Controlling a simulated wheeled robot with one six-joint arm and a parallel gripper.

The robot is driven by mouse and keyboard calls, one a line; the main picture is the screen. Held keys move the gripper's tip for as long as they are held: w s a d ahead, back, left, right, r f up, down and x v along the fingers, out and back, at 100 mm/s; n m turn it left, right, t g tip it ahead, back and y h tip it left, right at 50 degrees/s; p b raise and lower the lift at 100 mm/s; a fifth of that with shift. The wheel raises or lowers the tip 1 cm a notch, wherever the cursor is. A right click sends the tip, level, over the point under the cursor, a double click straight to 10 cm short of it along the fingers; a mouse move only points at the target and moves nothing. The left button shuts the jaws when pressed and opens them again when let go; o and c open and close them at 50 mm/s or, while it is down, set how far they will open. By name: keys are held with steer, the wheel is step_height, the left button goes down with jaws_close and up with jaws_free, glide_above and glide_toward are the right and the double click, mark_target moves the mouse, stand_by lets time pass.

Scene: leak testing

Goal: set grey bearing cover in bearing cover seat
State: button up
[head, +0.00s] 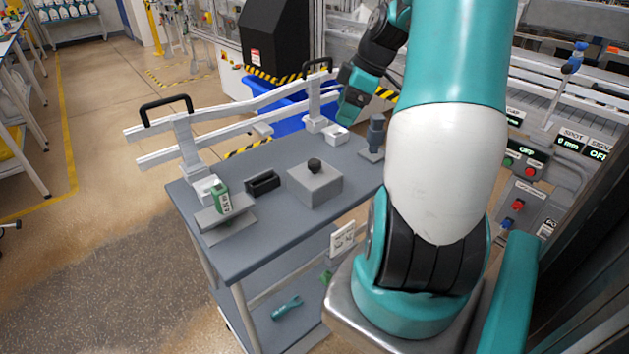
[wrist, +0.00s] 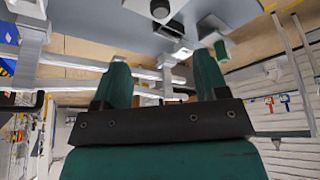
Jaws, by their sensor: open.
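A grey block (head: 314,190) with a dark round knob (head: 315,165) on top sits in the middle of the grey cart top. In the wrist view the block (wrist: 138,6) and knob (wrist: 160,9) are at the top edge. A blue-grey stepped cylinder (head: 376,133) stands upright on a small plate at the cart's right corner. I cannot tell for sure which of these is the bearing cover or its seat. My gripper (wrist: 163,72) is open, with nothing between its two teal fingers. In the head view it is partly hidden, above the cart's far right side.
The cart top (head: 275,220) also carries a black open box (head: 262,183) and a green box (head: 223,198) on a grey stand. A pale rail frame (head: 240,105) with black handles runs along its far edge. A blue bin (head: 285,119) stands behind.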

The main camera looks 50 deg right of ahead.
steer(key=p, duration=0.1)
glide_toward(315, 161)
steer(key=x, duration=0.5)
steer(key=shift+s+d+f, duration=0.15)
steer(key=shift+s+f, duration=0.05)
steer(key=shift+w+p+x, duration=0.2)
steer(key=shift+p+x, duration=0.7)
steer(key=shift+x, duration=1.8)
steer(key=shift+r, duration=0.1)
steer(key=shift+c, duration=0.2)
steer(key=shift+w, duration=0.1)
steer(key=c, duration=1.1)
